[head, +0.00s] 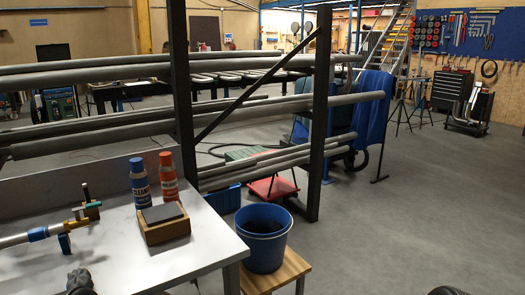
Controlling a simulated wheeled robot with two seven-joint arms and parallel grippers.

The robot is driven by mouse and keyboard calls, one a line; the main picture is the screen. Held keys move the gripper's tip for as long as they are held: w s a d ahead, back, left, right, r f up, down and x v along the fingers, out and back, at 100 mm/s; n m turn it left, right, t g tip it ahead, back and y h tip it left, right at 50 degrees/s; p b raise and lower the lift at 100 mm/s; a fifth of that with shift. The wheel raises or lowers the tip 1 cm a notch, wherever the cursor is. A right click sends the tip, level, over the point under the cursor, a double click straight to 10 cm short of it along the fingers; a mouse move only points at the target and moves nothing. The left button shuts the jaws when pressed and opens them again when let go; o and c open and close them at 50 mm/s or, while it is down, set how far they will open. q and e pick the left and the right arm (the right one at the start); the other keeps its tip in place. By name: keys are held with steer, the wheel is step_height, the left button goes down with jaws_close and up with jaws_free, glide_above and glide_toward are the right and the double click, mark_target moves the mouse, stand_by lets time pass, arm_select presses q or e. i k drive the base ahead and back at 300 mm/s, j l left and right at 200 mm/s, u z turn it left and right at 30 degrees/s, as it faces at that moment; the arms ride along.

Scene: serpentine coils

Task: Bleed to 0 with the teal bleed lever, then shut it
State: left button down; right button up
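A pipe assembly (22,238) lies on the grey bench at the left, with a blue collar (38,234) and brass fittings (72,225). A small teal-green lever (92,204) sits at its right end beside a thin dark upright stem. A blue-teal handle (64,243) hangs below the brass part. I cannot tell from here which is the bleed lever, and no gauge reading is legible. A dark part of my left gripper (78,280) shows at the bottom left, apart from the fittings. Only a dark tip of my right gripper (447,291) shows at the bottom edge.
A blue bottle (140,185) and a red bottle (168,176) stand behind a wooden block with a dark top (165,222) on the bench (190,262). A blue bucket (263,240) stands on a wooden stool (283,271). A pipe rack (320,115) stands behind. Floor at right is clear.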

mark_target(90, 206)
steer(key=u, duration=1.4)
